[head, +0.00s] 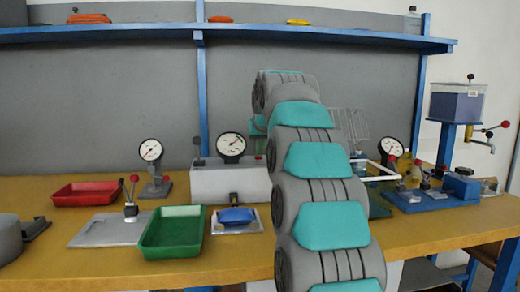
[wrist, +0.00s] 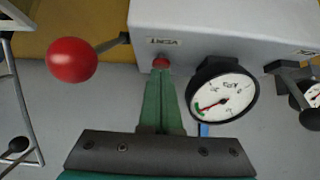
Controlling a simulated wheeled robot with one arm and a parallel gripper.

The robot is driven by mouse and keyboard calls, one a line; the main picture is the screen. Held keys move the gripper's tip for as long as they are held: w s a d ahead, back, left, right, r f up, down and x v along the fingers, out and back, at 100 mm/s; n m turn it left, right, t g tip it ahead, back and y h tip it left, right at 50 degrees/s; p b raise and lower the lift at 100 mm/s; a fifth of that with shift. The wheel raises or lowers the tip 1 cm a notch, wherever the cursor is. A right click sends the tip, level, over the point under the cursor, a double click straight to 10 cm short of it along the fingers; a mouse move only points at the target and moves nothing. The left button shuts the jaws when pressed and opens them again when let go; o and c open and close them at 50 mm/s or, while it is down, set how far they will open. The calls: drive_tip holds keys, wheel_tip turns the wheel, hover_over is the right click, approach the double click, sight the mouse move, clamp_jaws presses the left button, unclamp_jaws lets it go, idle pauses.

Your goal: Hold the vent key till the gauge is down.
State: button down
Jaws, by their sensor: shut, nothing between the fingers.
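In the wrist view a small red key (wrist: 161,62) sits on the front of a pale grey box (wrist: 225,25), below a small label. My gripper (wrist: 160,73) has its green fingers shut together, empty, with the tips at the red key. They look to be touching it; how far it is pressed is hidden. A round white gauge (wrist: 220,92) with a black rim is beside the fingers. Its red needle points lower left in the picture, by a green mark. The gauge (head: 231,146) also shows above the box (head: 222,185) in the head view, where my arm hides the gripper.
A red-knobbed lever (wrist: 72,60) is left of the fingers in the wrist view. The head view shows a second gauge (head: 151,150), a red tray (head: 88,194), a green tray (head: 172,232) and a blue piece (head: 236,215) on the bench. A dispenser (head: 457,103) stands right.

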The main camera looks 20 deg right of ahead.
sight(259, 163)
drive_tip(key=shift+f, duration=0.1)
drive_tip(key=shift+s+f+b, duration=0.1)
drive_tip(key=shift+f+b, duration=0.45)
drive_tip(key=shift+f, duration=1.05)
wheel_tip(259, 163, up, 6)
drive_tip(key=p, duration=0.3)
drive_tip(key=shift+s, duration=0.1)
drive_tip(key=b+v, duration=0.1)
drive_tip(key=v, duration=0.8)
drive_tip(key=shift+s+r, duration=0.15)
drive_tip(key=shift+s, duration=0.15)
drive_tip(key=shift+s, duration=0.1)
